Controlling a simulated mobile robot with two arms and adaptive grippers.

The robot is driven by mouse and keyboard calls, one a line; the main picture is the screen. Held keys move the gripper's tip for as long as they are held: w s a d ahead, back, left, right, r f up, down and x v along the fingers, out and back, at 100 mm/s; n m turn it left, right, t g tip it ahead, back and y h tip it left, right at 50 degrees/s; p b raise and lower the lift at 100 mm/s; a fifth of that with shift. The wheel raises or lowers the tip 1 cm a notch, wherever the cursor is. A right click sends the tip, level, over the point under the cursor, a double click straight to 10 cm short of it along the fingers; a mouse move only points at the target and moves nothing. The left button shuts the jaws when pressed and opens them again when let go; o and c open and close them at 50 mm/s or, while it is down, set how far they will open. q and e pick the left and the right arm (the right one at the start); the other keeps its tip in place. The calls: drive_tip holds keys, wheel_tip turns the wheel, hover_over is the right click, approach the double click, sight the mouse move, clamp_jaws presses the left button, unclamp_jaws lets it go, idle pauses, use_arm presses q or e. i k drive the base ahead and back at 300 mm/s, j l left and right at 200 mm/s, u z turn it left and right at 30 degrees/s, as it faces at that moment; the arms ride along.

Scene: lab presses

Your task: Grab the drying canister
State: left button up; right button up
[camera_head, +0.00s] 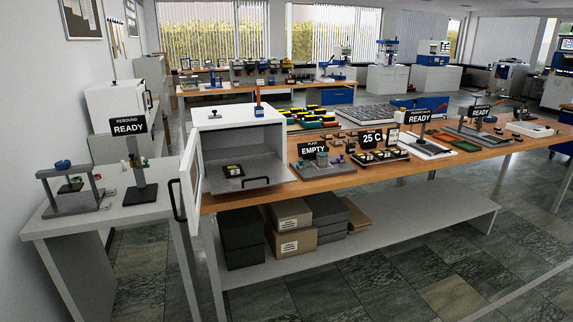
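No part of either gripper shows in the head view. I cannot tell for certain which thing is the drying canister. A small grey-green cylindrical thing (321,157) stands on a dark base by the sign reading EMPTY (313,149), on the wooden bench. A white cabinet (240,140) stands at the left end of that bench with its door (190,178) swung open. Inside the cabinet, a small dark item with a yellowish top (233,171) sits on a metal shelf. Its details are too small to tell.
A side table (110,222) at left holds a stand and a READY sign (128,126). More signs and devices line the wooden bench (330,180). Boxes (290,222) fill part of its lower shelf. The tiled floor (400,275) in front is clear.

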sight(321, 158)
drive_tip(key=i+l, duration=0.15)
drive_tip(key=i, duration=0.6)
drive_tip(key=i+l, duration=0.1)
drive_tip(key=i, duration=0.65)
drive_tip(key=u, duration=0.05)
